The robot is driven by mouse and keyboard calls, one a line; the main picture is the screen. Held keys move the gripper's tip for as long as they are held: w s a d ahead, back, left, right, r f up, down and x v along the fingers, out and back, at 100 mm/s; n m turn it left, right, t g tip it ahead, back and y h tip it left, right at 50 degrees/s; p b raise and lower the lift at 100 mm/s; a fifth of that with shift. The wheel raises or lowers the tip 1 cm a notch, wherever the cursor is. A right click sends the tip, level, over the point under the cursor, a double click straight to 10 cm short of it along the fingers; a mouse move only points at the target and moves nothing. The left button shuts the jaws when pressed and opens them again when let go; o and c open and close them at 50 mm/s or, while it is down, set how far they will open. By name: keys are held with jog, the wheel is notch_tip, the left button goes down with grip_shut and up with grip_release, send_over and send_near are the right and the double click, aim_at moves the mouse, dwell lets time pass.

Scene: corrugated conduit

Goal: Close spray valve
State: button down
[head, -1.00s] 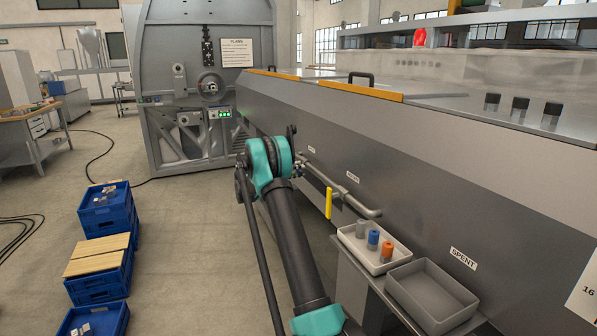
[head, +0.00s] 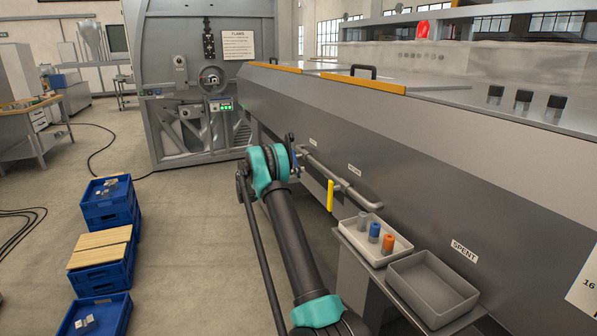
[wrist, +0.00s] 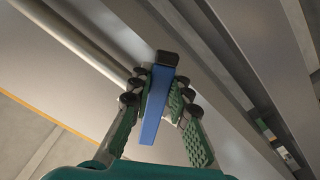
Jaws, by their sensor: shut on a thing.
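A blue lever handle (wrist: 157,105) lies between the green padded fingers of my gripper (wrist: 161,84) in the wrist view. My gripper is shut on it, with a finger pad on each side. The far end of the handle meets a dark block beside a pale pipe. In the head view my gripper (head: 292,151) is small and partly hidden by my wrist, beside the machine's side pipe. A yellow lever handle (head: 330,195) hangs down from the same pipe (head: 345,187), apart from my gripper. Which lever carries the spray label is too small to read.
A pale tray (head: 350,233) with blue, grey and orange cylinders and a grey bin (head: 432,290) under a SPENT label stand at the right. Blue crates (head: 105,273) stand on the floor at left.

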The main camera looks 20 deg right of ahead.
jog(key=shift+w+a+f+m, duration=0.15)
jog(key=shift+w+m, duration=0.4)
jog(key=shift+m, duration=0.5)
jog(key=shift+w+d+f+m, duration=0.1)
jog(key=shift+w+f+m, duration=0.1)
jog(key=shift+w+m, duration=0.65)
jog(key=shift+w+a+f+m, duration=0.15)
jog(key=shift+w+m, duration=0.15)
jog(key=shift+m, duration=1)
jog(key=c, duration=1.4)
grip_release()
jog(key=a, duration=1.2)
jog(key=shift+s, duration=0.2)
